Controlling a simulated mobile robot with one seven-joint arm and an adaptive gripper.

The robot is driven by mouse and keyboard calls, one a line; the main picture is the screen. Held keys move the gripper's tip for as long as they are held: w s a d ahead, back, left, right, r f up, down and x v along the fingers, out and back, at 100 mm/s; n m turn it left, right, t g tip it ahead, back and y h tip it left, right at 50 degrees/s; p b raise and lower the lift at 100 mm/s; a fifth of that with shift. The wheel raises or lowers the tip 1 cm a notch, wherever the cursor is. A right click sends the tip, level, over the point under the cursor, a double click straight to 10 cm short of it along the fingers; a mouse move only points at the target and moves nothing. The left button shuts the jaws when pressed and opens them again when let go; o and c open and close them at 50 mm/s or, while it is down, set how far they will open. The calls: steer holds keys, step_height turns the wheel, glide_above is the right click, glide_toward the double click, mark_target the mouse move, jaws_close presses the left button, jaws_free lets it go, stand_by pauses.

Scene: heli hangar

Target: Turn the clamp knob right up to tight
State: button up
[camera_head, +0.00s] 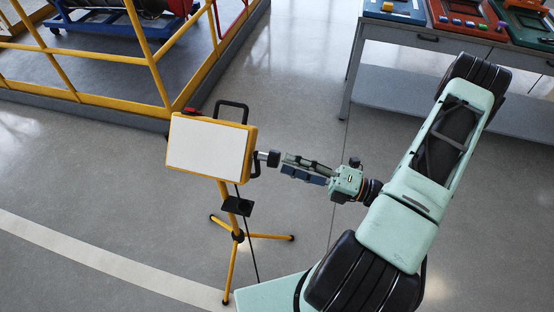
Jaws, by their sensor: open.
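A work light with a white panel (208,146) in a yellow frame stands on a yellow tripod (233,250). The clamp knob (273,158) is a small black piece on the light's right side, at the end of a short pale shaft. My gripper (284,165) comes in from the right, with its fingers pointing left at the knob. The fingers are apart, with a gap between them. The tips are very close to the knob; I cannot tell whether they touch it. The far side of the knob is hidden.
A black handle (232,107) rises behind the light. A cable hangs beside the tripod. A yellow railing platform (110,97) stands at the upper left. A grey table (420,42) with coloured trays is at the upper right. The floor between them is clear.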

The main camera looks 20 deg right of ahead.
steer(key=v, duration=0.6)
steer(key=shift+s+d, duration=0.25)
steer(key=shift+d, duration=0.1)
